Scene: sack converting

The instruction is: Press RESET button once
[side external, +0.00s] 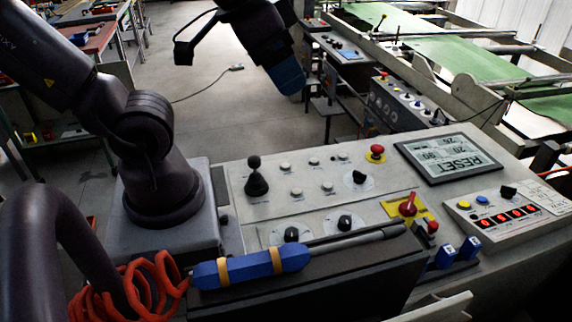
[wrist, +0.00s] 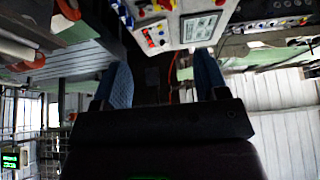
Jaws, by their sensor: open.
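A grey control panel (side external: 330,215) carries a framed screen (side external: 450,158) at its right back, with the word RESET and several numbers upside down in the picture. The screen also shows in the wrist view (wrist: 201,28). I cannot tell a separate RESET button; the small labels beside the panel's buttons are unreadable. My gripper (side external: 290,80) hangs in the air beyond the panel's back edge, apart from it. In the wrist view my gripper (wrist: 163,80) has its two blue fingers wide apart with nothing between them.
A red mushroom button (side external: 376,150), a black-knobbed lever (side external: 256,178) and a red rotary switch (side external: 408,204) stand up from the panel. A white box (side external: 510,215) with red digits sits at right. A blue screwdriver-like tool (side external: 250,267) lies along the front.

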